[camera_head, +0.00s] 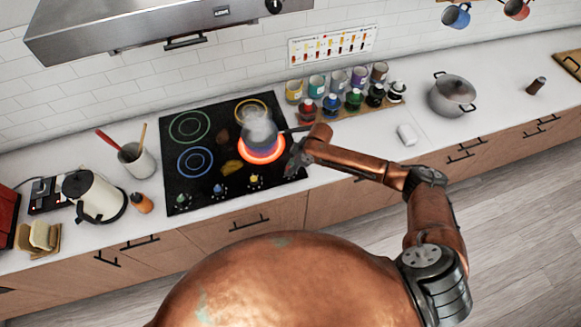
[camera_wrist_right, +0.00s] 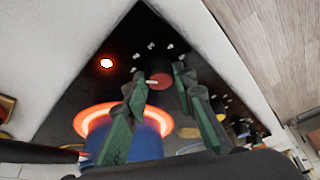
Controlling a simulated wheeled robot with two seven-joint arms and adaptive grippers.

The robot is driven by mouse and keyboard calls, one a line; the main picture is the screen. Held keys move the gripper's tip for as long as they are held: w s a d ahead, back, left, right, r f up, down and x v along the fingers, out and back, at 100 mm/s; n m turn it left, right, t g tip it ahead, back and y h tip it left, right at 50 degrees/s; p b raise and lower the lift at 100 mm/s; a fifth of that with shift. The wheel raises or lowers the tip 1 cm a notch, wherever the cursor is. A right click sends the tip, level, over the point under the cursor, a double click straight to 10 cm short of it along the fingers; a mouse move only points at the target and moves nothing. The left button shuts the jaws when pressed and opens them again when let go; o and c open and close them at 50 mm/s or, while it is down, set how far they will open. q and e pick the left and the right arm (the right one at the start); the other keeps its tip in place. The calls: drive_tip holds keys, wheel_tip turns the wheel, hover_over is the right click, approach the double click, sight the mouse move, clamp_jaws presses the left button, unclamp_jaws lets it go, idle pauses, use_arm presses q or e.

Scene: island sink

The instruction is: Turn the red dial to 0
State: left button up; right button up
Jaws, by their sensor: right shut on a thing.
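The red dial (camera_wrist_right: 160,78) sits on the black stove top (camera_wrist_right: 75,85) in the right wrist view, with small white marks around its far side. My right gripper (camera_wrist_right: 161,92) has its two green-padded fingers on either side of the dial and is shut on it. In the head view my right gripper (camera_head: 294,163) is at the stove's right front corner and hides the dial. The red burner (camera_head: 262,148) glows orange-red, and a red light (camera_wrist_right: 106,63) shines on the stove top. I cannot read the dial's setting. My left gripper is not in view.
A steaming pot (camera_head: 258,128) stands on the glowing burner, close to my right gripper. Blue (camera_head: 221,189) and yellow (camera_head: 254,180) dials line the stove's front. Several paint cups and bottles (camera_head: 331,106) stand behind my right arm. A kettle (camera_head: 96,196) is at left.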

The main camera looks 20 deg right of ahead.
drive_tip(key=shift+w+n+g+b, duration=0.1)
drive_tip(key=shift+n+g+b, duration=0.3)
drive_tip(key=shift+n, duration=0.6)
drive_tip(key=n+g+b, duration=0.1)
drive_tip(key=n, duration=0.1)
drive_tip(key=shift+w+f+n+y+b, duration=0.1)
drive_tip(key=shift+n+y+b, duration=0.2)
drive_tip(key=n+g+b, duration=0.1)
drive_tip(key=n+b, duration=0.1)
drive_tip(key=n, duration=0.1)
drive_tip(key=shift+b, duration=0.35)
drive_tip(key=shift+n+g+b, duration=0.6)
drive_tip(key=shift+n+b, duration=0.3)
drive_tip(key=shift+n, duration=0.6)
drive_tip(key=o, duration=1.1)
drive_tip(key=shift+o, duration=0.2)
